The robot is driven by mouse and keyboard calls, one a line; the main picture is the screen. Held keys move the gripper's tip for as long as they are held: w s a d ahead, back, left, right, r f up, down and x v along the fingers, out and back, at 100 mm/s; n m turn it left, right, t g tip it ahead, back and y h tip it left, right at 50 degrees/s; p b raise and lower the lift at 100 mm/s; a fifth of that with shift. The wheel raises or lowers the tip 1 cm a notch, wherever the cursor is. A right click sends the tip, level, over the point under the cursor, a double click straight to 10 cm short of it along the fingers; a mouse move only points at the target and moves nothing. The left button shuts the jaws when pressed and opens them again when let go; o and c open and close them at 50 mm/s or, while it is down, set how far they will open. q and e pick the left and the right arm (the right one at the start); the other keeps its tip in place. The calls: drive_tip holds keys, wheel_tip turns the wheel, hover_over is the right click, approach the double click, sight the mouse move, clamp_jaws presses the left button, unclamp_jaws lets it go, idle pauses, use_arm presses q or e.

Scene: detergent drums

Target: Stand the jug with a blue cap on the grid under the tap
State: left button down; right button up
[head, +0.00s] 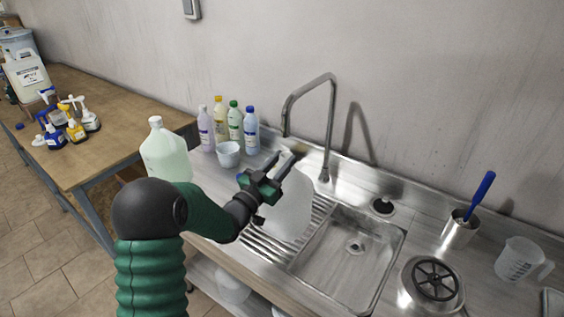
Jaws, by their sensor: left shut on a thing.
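My left gripper (280,170) is shut on a whitish translucent jug (293,208). The gripper and wrist hide the jug's top and part of its left side, so I cannot make out its cap clearly. The jug shows over the ridged draining grid (262,246), left of the sink basin. I cannot tell whether its base touches the grid. The tall curved metal tap (332,125) stands behind, its outlet just right of the jug. My right gripper is not in view.
Several coloured bottles (235,120) and a white tub (228,154) stand behind the left end of the counter. A white-capped jug (166,153) stands further left. The sink basin (352,262) is empty. A steel cup with a blue-handled brush (461,228) and a clear measuring jug (520,259) are right.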

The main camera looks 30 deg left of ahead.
use_arm(q)
drive_tip(key=shift+d+f, duration=0.1)
drive_tip(key=shift+d, duration=0.05)
drive_tip(key=shift+f+b, duration=0.5)
drive_tip(key=shift+b, duration=0.1)
drive_tip(key=c, duration=0.9)
unclamp_jaws()
drive_tip(key=shift+c, duration=0.2)
drive_tip(key=shift+s+f, duration=0.1)
drive_tip(key=shift+s, duration=0.05)
